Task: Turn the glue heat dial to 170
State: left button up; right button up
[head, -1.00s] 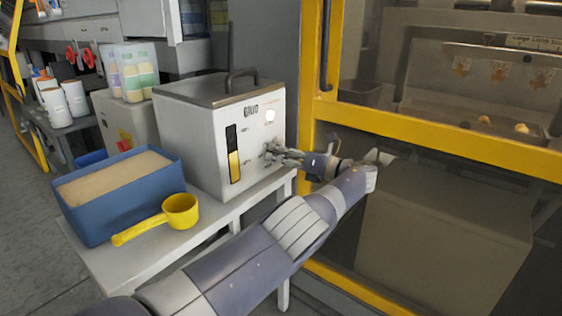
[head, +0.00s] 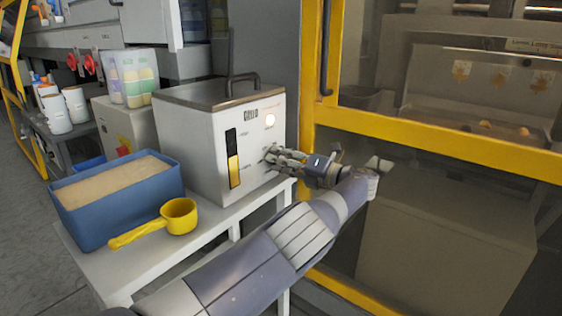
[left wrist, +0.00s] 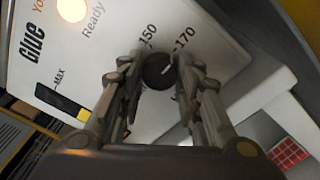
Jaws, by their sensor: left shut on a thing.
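The white glue box (head: 205,150) stands on a small white table in the head view, with "Glue" lettering and a lit round lamp. Its dark round dial (left wrist: 158,70) shows in the left wrist view, below the printed marks 150 and 170. A short pale pointer line on the dial slants up and right, toward the 170 side. My left gripper (left wrist: 161,75) is shut on the dial, one finger on each side of it; in the head view the gripper (head: 272,156) is at the box's front. My right gripper is not in view.
A blue tub (head: 118,215) of pale granules and a yellow scoop (head: 178,217) stand on the white table (head: 205,235) left of my arm. A yellow machine frame (head: 430,135) with clear panels stands close on the right.

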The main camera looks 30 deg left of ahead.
pick_arm(q)
jog(key=o, duration=1)
jog(key=shift+o, duration=0.2)
jog(key=shift+n, duration=0.3)
